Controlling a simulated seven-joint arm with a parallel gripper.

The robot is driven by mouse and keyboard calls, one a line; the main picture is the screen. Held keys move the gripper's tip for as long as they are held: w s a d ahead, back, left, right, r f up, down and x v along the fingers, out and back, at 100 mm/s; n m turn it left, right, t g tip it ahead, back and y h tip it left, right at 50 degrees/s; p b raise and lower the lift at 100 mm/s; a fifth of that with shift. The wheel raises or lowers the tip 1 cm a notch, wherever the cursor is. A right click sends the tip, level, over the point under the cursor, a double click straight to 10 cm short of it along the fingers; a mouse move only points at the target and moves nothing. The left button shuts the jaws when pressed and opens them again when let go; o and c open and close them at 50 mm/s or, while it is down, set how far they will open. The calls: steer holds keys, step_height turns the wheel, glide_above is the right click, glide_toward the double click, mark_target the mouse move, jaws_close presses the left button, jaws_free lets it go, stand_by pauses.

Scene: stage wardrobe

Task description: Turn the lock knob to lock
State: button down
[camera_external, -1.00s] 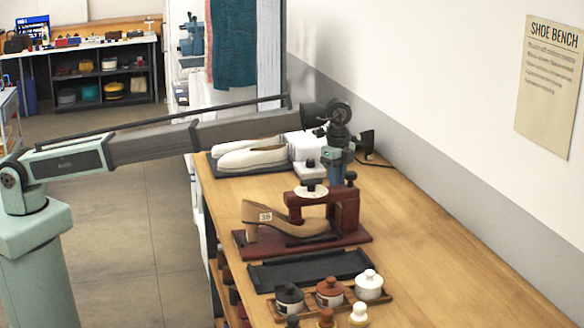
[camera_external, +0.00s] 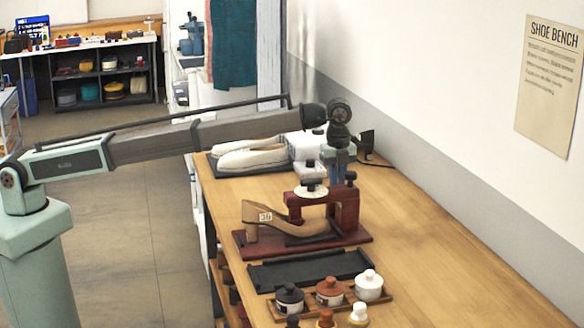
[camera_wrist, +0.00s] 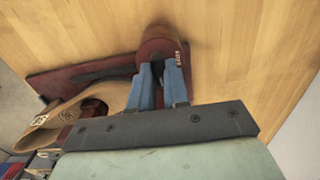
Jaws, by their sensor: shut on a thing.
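A dark red shoe clamp (camera_external: 347,208) stands on the bench with a tan heeled shoe (camera_external: 290,222) on its base. My gripper (camera_external: 338,178) is at the far side of the clamp's upright, pointing down. In the wrist view, its blue fingers (camera_wrist: 158,92) are closed around a small dark piece (camera_wrist: 158,68), apparently the lock knob, beside the red-brown upright (camera_wrist: 162,44) with small pale lettering. The fingers hide most of that piece, so its angle cannot be read.
White shoes (camera_external: 252,155) on a dark tray and a white box lie behind the clamp. An empty black tray (camera_external: 310,270) and several lidded jars (camera_external: 329,292) are in front. The bench is clear to the right, up to the wall.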

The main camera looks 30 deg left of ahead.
steer(key=c, duration=1.1)
jaws_free()
step_height(320, 180, up, 14)
stand_by(0.4)
